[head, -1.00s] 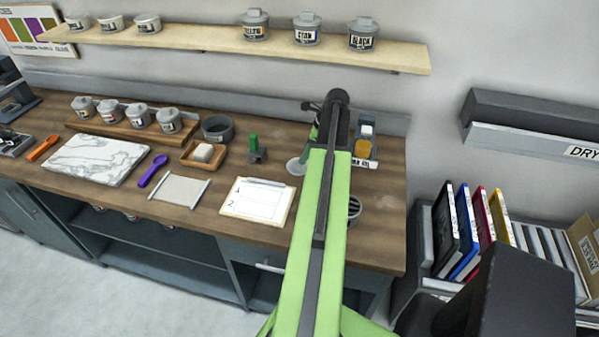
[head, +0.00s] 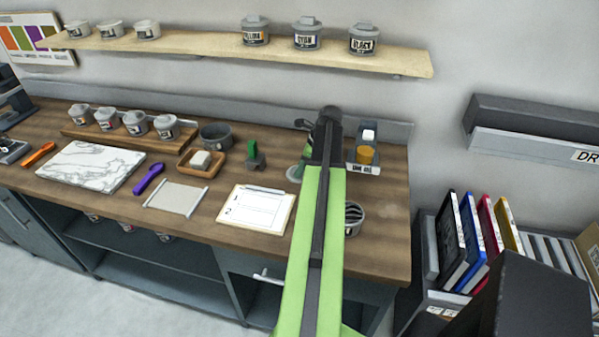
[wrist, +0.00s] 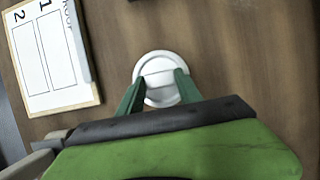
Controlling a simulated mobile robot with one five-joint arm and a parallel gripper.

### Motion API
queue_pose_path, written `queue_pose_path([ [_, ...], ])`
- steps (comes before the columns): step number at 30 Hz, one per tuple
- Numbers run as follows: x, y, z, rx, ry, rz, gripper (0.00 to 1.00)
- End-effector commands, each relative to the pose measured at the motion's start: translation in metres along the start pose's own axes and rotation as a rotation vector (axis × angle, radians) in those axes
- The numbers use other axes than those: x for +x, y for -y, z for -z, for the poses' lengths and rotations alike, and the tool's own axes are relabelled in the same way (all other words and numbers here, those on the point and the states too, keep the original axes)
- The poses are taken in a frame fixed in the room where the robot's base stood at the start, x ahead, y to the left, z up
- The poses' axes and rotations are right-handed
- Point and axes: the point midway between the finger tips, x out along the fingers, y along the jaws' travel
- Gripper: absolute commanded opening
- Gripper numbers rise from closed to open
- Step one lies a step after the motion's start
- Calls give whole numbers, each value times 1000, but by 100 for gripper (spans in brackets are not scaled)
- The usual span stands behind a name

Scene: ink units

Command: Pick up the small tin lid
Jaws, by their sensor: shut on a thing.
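The small tin lid (wrist: 158,68) is a round, pale grey-white disc with a raised bar across its middle. In the wrist view it sits between the green fingertips of my gripper (wrist: 160,88), which are shut on it. In the head view my green arm reaches over the right part of the bench, and the gripper (head: 305,158) is partly hidden behind it. A pale sliver of the lid (head: 293,174) shows left of the arm. I cannot tell whether the lid touches the bench.
A clipboard (head: 257,209) lies left of the lid. A green-handled tool (head: 254,156) stands behind it. The shelf (head: 200,40) hangs above.

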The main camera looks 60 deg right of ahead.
Motion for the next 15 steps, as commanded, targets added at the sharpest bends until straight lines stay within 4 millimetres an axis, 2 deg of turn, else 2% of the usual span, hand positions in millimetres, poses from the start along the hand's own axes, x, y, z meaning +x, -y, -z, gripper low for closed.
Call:
queue_pose_path([
  [1, 0, 0, 0, 0, 0, 0, 21],
  [6, 0, 0, 0, 0, 0, 0, 2],
  [15, -5, 0, -2, 0, 0, 0, 1],
])
